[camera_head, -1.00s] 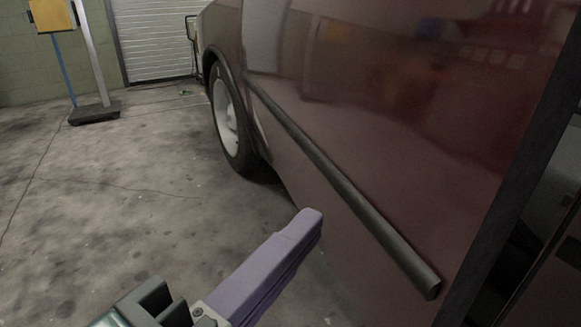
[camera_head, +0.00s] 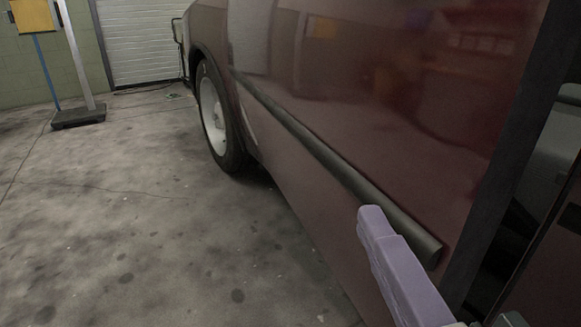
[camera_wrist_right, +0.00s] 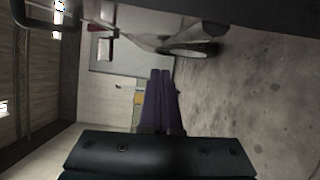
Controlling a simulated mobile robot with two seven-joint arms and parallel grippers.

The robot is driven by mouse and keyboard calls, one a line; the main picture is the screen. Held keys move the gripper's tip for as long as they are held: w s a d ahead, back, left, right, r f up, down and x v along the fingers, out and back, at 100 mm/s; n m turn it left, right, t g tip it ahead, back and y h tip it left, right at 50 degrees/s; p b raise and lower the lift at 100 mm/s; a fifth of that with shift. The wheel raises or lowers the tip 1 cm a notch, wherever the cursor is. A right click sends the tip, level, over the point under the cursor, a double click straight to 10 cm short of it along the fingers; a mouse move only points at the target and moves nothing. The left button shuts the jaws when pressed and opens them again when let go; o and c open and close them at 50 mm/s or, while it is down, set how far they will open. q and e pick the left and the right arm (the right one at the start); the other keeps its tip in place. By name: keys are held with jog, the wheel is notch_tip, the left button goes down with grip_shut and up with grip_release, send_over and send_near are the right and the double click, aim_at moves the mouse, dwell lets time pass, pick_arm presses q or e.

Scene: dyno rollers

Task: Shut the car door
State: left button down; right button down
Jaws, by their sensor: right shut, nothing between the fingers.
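The dark red car door (camera_head: 400,110) fills the right of the head view. It stands ajar, with a dark gap showing past its rear edge (camera_head: 500,160). A dark trim strip (camera_head: 330,155) runs along its lower part. My right gripper (camera_head: 372,215) has purple fingers and is shut and empty. In the head view it overlaps the rear end of the strip; I cannot tell whether it touches the door. The purple fingers also show closed together in the right wrist view (camera_wrist_right: 160,80). My left gripper is not in view.
The car's front wheel (camera_head: 218,115) is ahead on the left of the door. A stand with a dark base (camera_head: 78,117) and a shutter (camera_head: 140,40) are at the back left. The stained concrete floor (camera_head: 150,230) is clear on the left.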

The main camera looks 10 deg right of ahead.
aim_at(384, 169)
jog(key=w+d, duration=0.1)
jog(key=w, duration=0.2)
jog(key=w+d+p, duration=0.1)
jog(key=w, duration=0.1)
jog(key=w+d, duration=0.1)
jog(key=w, duration=0.2)
jog(key=shift+w+d+r+p, duration=0.2)
jog(key=shift+w+d+p, duration=0.1)
jog(key=shift+d, duration=0.5)
jog(key=shift+w, duration=0.1)
